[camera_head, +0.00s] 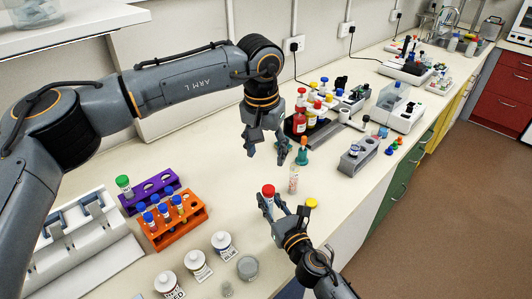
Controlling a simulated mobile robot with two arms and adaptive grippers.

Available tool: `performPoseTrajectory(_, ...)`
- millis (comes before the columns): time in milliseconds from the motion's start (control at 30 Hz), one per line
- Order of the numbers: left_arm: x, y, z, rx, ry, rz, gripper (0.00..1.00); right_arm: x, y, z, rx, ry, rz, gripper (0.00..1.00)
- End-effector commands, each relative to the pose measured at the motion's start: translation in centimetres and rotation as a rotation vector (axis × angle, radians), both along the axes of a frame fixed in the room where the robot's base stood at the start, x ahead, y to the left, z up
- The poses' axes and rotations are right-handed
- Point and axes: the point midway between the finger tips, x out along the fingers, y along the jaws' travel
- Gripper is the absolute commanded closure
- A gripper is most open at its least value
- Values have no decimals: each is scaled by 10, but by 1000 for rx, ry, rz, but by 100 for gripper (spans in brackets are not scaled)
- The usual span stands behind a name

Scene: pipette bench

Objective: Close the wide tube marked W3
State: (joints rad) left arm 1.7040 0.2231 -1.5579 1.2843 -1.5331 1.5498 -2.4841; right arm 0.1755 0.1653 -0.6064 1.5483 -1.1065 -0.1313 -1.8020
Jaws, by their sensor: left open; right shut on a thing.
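I cannot read the mark W3 on any tube. A tube with a red cap (268,190) is upright at my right gripper (275,209), which is shut on it; the fingers partly hide its body. A clear tube with pinkish contents (293,181) stands just beyond, with no coloured cap visible on it. A yellow cap (311,203) shows beside the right gripper, near the bench edge; what is under it is hidden. My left gripper (265,152) is open and empty, pointing down above the bench, left of a teal item with an orange top (302,152).
An orange rack (173,234) with blue-capped tubes and a purple rack (150,189) stand at left. Labelled white jars (198,262) are in front. Red and yellow-topped bottles (300,122), a grey holder (357,158) and instruments stand farther back. The bench between the orange rack and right gripper is clear.

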Motion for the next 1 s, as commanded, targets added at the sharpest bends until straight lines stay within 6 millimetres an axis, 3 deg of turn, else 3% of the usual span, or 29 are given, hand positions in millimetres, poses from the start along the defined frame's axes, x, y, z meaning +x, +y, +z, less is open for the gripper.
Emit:
performPoseTrajectory(33, 0, 0, 0, 0, 0, 0, 42, 0, 0, 0, 0, 1, 0, 100)
performPoseTrajectory(67, 0, 0, 0, 0, 0, 0, 42, 0, 0, 0, 0, 1, 0, 74)
performPoseTrajectory(200, 0, 0, 0, 0, 0, 0, 42, 0, 0, 0, 0, 1, 0, 50)
performPoseTrajectory(567, 0, 0, -1, -1, 0, 0, 42, -4, -2, 0, 0, 0, 0, 50)
performPoseTrajectory(667, 0, 0, -1, -1, 0, 0, 42, -15, -8, -1, -2, 1, 1, 50)
performPoseTrajectory(1000, 0, 0, 0, -1, 0, 0, 42, -80, -40, -2, 0, 4, 0, 50)
